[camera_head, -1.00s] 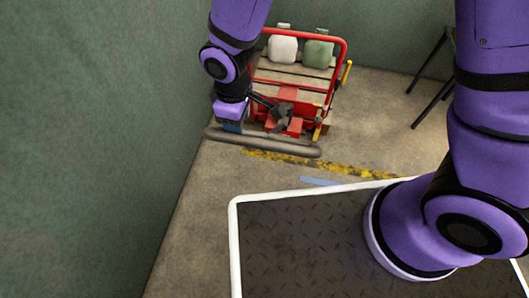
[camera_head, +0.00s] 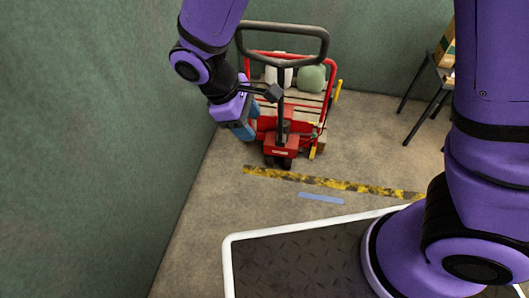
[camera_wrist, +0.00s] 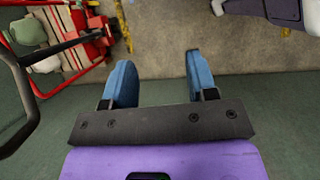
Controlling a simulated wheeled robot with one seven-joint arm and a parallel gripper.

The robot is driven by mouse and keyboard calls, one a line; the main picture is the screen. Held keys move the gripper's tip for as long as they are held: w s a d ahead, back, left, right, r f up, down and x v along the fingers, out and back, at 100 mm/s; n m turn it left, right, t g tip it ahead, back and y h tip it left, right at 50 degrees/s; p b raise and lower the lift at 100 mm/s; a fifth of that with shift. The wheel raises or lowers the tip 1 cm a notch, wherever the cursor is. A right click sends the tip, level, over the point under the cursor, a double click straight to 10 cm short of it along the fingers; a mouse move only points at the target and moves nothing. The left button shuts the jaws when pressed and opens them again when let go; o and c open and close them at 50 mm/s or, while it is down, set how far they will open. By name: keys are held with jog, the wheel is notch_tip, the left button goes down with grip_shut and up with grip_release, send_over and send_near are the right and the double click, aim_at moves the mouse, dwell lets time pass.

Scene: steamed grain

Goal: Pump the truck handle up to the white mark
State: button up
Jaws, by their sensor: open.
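The red pallet truck (camera_head: 277,150) stands by the back wall. Its dark looped handle (camera_head: 285,27) is raised, with the loop high above the truck and the stem coming down to the red base. In the wrist view the handle (camera_wrist: 17,62) is a dark curved bar at the left edge. My gripper (camera_head: 248,122) is open and empty, to the left of the handle stem and below the loop, apart from the bar. Its blue fingers show in the wrist view (camera_wrist: 160,78) with nothing between them. I cannot make out a white mark.
A red-framed load with a white sack (camera_head: 278,76) and a green sack (camera_head: 311,78) sits behind the handle. The green wall (camera_head: 90,150) is close on the left. A yellow-black stripe (camera_head: 330,183) and blue strip (camera_head: 321,199) lie on clear floor. A dark-legged stand (camera_head: 425,95) is at right.

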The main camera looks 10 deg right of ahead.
jog(key=x, duration=1)
jog(key=shift+f, duration=0.1)
grip_shut()
jog(key=c, duration=0.9)
grip_release()
jog(key=o, duration=0.9)
jog(key=v, duration=1)
jog(key=shift+a+r, duration=0.15)
jog(key=shift+r, duration=0.25)
